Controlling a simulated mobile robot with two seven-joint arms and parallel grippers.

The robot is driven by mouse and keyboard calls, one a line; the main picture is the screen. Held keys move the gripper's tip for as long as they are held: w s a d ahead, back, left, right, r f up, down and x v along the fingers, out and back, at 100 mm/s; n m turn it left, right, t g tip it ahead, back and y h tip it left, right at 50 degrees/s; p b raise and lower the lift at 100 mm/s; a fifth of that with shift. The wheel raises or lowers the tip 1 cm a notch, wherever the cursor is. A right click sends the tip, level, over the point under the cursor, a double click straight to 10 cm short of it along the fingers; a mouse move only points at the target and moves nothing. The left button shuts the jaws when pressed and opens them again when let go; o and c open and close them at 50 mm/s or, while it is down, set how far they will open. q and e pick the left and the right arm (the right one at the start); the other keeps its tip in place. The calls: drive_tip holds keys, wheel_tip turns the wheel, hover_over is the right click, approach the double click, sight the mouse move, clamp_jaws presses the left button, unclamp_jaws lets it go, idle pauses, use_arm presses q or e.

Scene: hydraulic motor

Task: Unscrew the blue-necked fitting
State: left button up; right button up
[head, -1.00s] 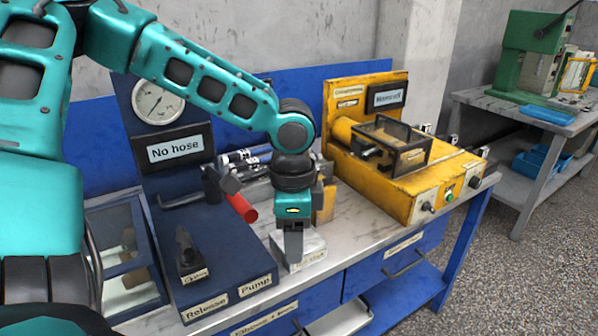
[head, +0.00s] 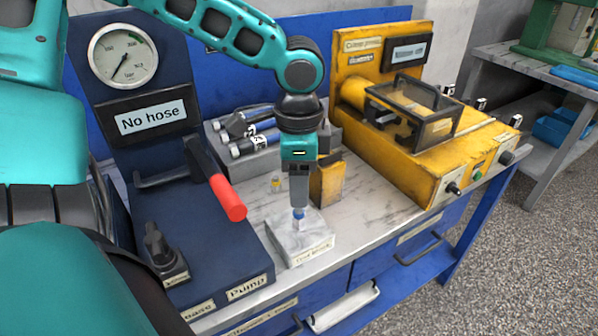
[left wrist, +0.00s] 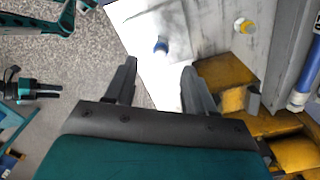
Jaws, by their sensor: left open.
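The blue-necked fitting (head: 298,220) stands upright on a pale grey block (head: 290,249) on the bench. It shows in the left wrist view (left wrist: 161,46) as a blue ring with a pale top. My left gripper (head: 299,203) points down right over the fitting. Its two fingers (left wrist: 158,68) are open and empty, with the fitting in line with the gap, just past the tips in the picture. I cannot tell whether a finger touches it. A dark two-pronged part at the left wrist view's left edge looks like my right gripper (left wrist: 42,89); its jaw state is unclear.
A yellow-necked fitting (head: 275,182) stands behind the block. A yellow block (head: 328,182) is close behind my gripper, and a hose rack (head: 262,162) lies behind. The blue pump unit (head: 215,250) with a red-handled lever (head: 229,198) is left. A yellow machine (head: 435,165) is right.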

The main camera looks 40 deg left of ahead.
sight(298, 210)
use_arm(q)
wheel_tip(298, 210, down, 4)
drive_tip(key=b, duration=0.3)
drive_tip(key=shift+f, duration=0.35)
wheel_tip(298, 210, down, 2)
drive_tip(key=shift+b, duration=0.8)
drive_tip(key=shift+f, duration=0.3)
use_arm(e)
drive_tip(key=shift+w+a+f+y, duration=0.25)
drive_tip(key=shift+w+a+f, duration=0.2)
drive_tip(key=shift+a, duration=0.2)
drive_tip(key=shift+w+a+f+y, duration=0.25)
drive_tip(key=shift+w+a+f, duration=0.15)
drive_tip(key=shift+a, duration=0.2)
drive_tip(key=shift+s+r, duration=0.1)
drive_tip(key=shift+r, duration=0.15)
use_arm(q)
drive_tip(key=shift+c, duration=0.5)
drive_tip(key=c, duration=0.9)
drive_tip(key=shift+o, duration=0.2)
drive_tip(key=n, duration=0.5)
drive_tip(key=shift+n, duration=0.4)
use_arm(e)
drive_tip(key=shift+f, duration=0.1)
